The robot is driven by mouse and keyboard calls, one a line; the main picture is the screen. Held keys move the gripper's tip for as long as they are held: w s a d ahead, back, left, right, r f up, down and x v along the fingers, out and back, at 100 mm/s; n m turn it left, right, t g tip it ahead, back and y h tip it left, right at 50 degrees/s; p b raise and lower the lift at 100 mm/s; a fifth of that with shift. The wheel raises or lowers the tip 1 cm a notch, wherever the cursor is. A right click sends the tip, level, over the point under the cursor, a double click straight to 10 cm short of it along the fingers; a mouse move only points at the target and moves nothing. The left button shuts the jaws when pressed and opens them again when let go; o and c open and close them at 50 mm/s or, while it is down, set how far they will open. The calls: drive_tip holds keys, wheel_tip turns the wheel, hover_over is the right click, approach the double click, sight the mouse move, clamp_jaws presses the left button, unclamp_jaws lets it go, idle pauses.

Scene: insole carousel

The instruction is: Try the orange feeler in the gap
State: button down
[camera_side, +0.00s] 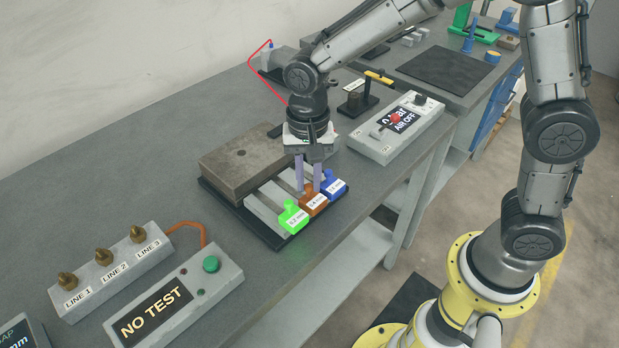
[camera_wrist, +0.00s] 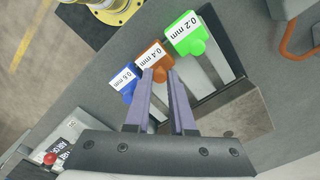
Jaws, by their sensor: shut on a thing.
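The orange feeler (camera_side: 314,205), labelled 0.4 mm, lies between the green feeler (camera_side: 292,217) and the blue feeler (camera_side: 334,187) at the front of a dark tray (camera_side: 272,240). My gripper (camera_side: 309,190) points down with its purple fingers shut on the orange feeler's knob. The wrist view shows the orange feeler (camera_wrist: 150,55) at the tips of my gripper (camera_wrist: 161,73), with the green 0.2 mm one (camera_wrist: 185,35) and blue 0.6 mm one (camera_wrist: 122,82) on either side. I cannot make out the gap; its readout (camera_side: 18,335) is cut off.
A grey-brown block (camera_side: 243,152) sits behind the feelers. A NO TEST box (camera_side: 175,300) and a LINE 1-3 valve block (camera_side: 110,270) stand at the lower left. An AIR OFF box (camera_side: 395,130) with a red lever stands to the right. The bench's front edge is close to the feelers.

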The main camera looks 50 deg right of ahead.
sight(299, 195)
drive_tip(key=shift+w, duration=1.45)
drive_tip(key=c, duration=0.8)
unclamp_jaws()
drive_tip(key=shift+o, duration=0.2)
wheel_tip(299, 195, up, 14)
